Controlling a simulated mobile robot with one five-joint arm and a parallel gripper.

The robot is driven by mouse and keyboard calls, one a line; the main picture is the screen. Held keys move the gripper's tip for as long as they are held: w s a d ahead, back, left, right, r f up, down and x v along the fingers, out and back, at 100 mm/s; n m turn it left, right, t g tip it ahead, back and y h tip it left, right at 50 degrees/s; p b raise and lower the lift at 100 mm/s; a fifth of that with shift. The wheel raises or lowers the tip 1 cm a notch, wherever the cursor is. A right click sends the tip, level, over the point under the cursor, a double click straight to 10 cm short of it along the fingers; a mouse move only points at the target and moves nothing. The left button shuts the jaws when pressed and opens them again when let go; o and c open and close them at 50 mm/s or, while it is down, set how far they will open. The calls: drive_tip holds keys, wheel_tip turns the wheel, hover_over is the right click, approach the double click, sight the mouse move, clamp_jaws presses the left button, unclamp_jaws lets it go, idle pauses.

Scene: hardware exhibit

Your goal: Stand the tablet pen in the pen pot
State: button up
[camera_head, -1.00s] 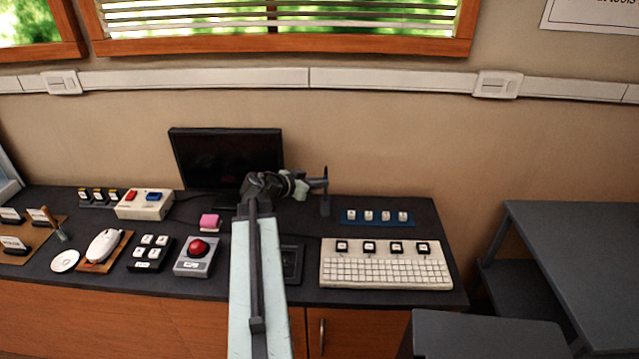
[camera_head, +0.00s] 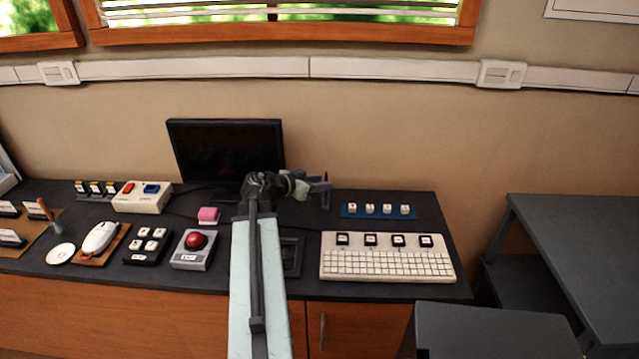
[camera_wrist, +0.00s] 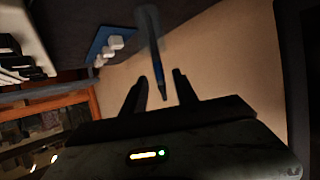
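The slim dark tablet pen (camera_head: 326,179) stands near upright at the back of the desk, right of the monitor. In the wrist view the pen (camera_wrist: 158,72) runs from the pot to a pointed end between my fingers. The small dark pen pot (camera_head: 326,200) is under it; in the wrist view the pot (camera_wrist: 149,22) looks greyish and see-through around the pen's far part. My gripper (camera_head: 314,186) reaches the pen from the left. Its fingers (camera_wrist: 160,76) are apart, with a gap showing on each side of the pen. The pen's foot is hard to make out.
A blue strip with white keys (camera_head: 378,211) lies just right of the pot. A keyboard (camera_head: 388,265) is in front. The monitor (camera_head: 226,155) stands behind my arm. A pink block (camera_head: 208,215) and a red-button box (camera_head: 193,248) are to the left.

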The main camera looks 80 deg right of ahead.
drive_tip(key=p+v, duration=0.3)
drive_tip(key=v, duration=0.4)
drive_tip(key=shift+w+a, duration=0.2)
drive_tip(key=shift+w, duration=0.15)
idle(0.6)
